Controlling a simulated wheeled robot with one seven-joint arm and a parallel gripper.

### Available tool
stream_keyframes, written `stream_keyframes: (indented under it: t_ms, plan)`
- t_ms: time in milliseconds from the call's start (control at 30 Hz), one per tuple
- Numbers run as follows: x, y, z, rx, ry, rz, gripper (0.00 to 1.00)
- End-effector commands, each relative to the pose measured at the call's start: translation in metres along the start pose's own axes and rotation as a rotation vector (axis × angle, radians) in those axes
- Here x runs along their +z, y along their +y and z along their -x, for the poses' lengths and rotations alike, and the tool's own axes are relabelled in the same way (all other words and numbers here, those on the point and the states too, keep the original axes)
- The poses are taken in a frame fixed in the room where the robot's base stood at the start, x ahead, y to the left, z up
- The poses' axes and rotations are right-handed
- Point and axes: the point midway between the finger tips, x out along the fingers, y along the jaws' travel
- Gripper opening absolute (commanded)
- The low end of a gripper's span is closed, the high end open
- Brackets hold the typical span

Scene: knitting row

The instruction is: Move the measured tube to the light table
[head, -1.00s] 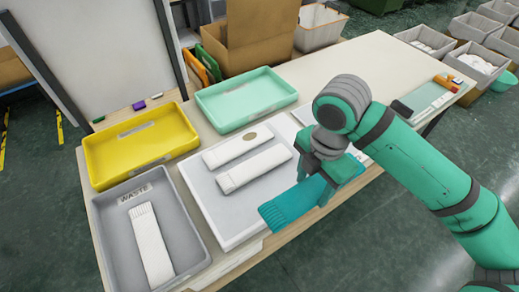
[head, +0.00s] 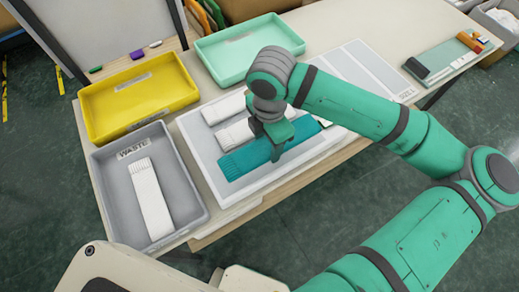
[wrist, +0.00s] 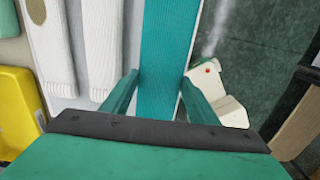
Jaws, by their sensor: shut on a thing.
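The teal ribbed tube (head: 243,160) is in my gripper (head: 276,150), over the front part of the pale light table (head: 203,160). It lies roughly parallel to two white tubes (head: 224,109) on that table. Whether the teal tube touches the table surface, I cannot tell. In the wrist view the teal tube (wrist: 167,45) runs between my two fingers, with the white tubes (wrist: 103,45) to its left. The fingers hide part of the tube's edges.
A grey WASTE tray (head: 108,188) holding a white tube stands at left. A yellow tray (head: 95,108) and a mint tray (head: 250,52) are behind. A pale board marked SIZE (head: 355,75) lies right of the light table. Dark floor lies beyond the table's front edge.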

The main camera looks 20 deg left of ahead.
Motion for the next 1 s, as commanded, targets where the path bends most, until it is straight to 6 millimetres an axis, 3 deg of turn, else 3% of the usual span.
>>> stream_keyframes:
  t_ms: [333, 533, 967, 1000]
  plan:
    - [-0.019, 0.013, -0.027, -0.001, 0.0, 0.005, 0.29]
    - [-0.017, 0.012, -0.051, -0.001, -0.001, 0.001, 0.29]
    - [-0.017, 0.012, -0.058, 0.0, 0.0, 0.001, 0.29]
    - [-0.017, 0.012, -0.058, 0.0, 0.0, 0.001, 0.58]
